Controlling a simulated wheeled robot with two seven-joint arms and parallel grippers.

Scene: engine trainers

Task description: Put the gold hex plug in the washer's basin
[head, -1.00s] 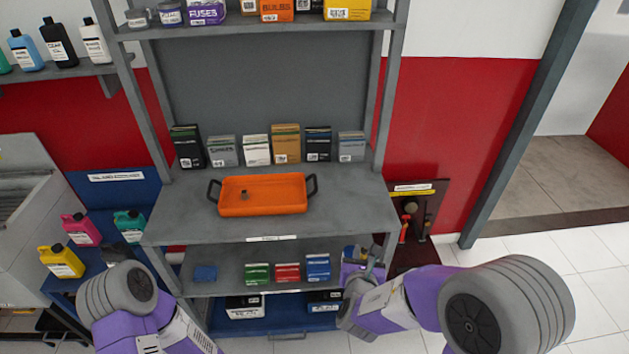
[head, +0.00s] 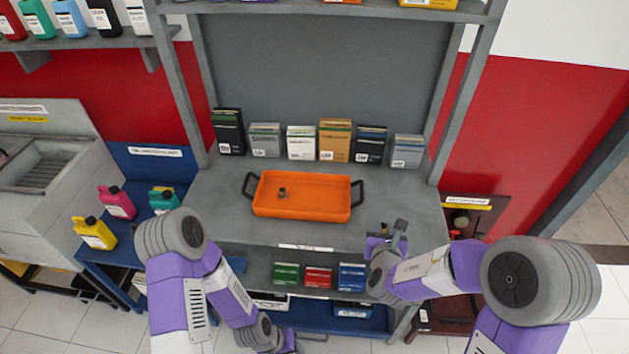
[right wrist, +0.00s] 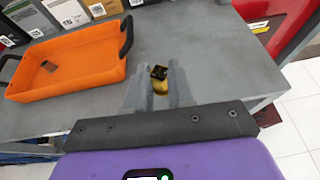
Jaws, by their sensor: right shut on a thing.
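The gold hex plug (right wrist: 160,80) shows in the right wrist view between the fingers of my right gripper (right wrist: 158,88). Its top looks dark and its side gold. In the head view my right gripper (head: 399,232) is shut over the right front part of the workbench, and the plug is too small to make out there. The washer (head: 35,225) is the light grey cabinet at the left, with its open basin (head: 42,172) partly cut off by the picture's edge. My left gripper (head: 289,341) is low at the bottom edge; its fingers cannot be made out.
An orange tray (head: 300,213) with a small brownish fitting (head: 282,193) stands on the grey workbench (head: 215,215). Several boxes line its back. A blue stand (head: 150,175) with coloured jugs is between bench and washer. A red-brown stand (head: 470,215) is at the right.

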